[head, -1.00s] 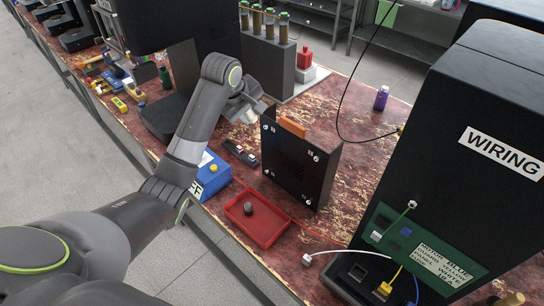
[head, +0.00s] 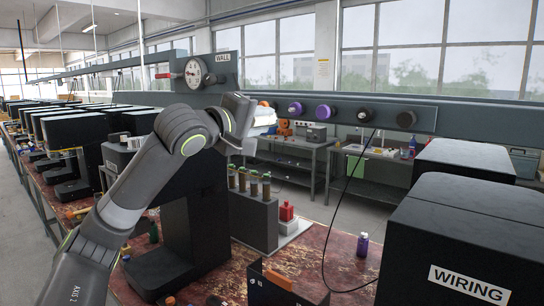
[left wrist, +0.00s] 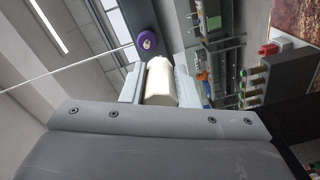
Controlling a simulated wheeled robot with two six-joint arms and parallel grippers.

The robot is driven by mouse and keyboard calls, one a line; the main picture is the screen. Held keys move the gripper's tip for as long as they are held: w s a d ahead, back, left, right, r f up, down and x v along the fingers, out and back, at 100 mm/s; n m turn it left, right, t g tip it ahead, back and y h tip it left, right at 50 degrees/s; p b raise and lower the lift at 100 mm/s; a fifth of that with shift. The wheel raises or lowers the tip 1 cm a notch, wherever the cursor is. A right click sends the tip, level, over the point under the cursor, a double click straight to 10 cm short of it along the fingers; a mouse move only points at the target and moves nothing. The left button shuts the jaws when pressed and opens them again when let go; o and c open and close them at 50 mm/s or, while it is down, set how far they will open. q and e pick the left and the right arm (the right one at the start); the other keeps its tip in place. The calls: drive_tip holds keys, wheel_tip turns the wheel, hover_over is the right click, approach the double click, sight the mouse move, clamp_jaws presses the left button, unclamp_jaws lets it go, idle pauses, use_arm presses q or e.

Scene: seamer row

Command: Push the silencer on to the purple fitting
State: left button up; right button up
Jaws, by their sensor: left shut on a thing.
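My left gripper (head: 258,120) is raised in front of the wall rail. It is shut on a cream-white silencer (left wrist: 160,82), which lies between the two pale fingers in the left wrist view. In the head view only a white bit of the silencer (head: 266,117) shows past the gripper. A purple fitting (head: 295,108) with a pale centre is on the rail just right of the gripper, and a second purple one (head: 325,112) is beside it. One purple fitting (left wrist: 147,42) shows beyond the silencer's tip in the left wrist view, apart from it. My right gripper is out of view.
The grey rail (head: 450,122) also carries dark round fittings (head: 366,115) to the right and a gauge (head: 196,70) with a red handle to the left. Black machines and a WIRING box (head: 450,240) stand below. A thin black cable hangs before the rail.

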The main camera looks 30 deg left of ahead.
use_arm(q)
drive_tip(key=shift+s+d+r, duration=0.3)
drive_tip(key=shift+d+r, duration=0.2)
drive_tip(key=shift+r, duration=0.2)
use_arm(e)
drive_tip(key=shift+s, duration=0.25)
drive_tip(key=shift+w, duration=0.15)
use_arm(q)
drive_tip(key=shift+w, duration=0.1)
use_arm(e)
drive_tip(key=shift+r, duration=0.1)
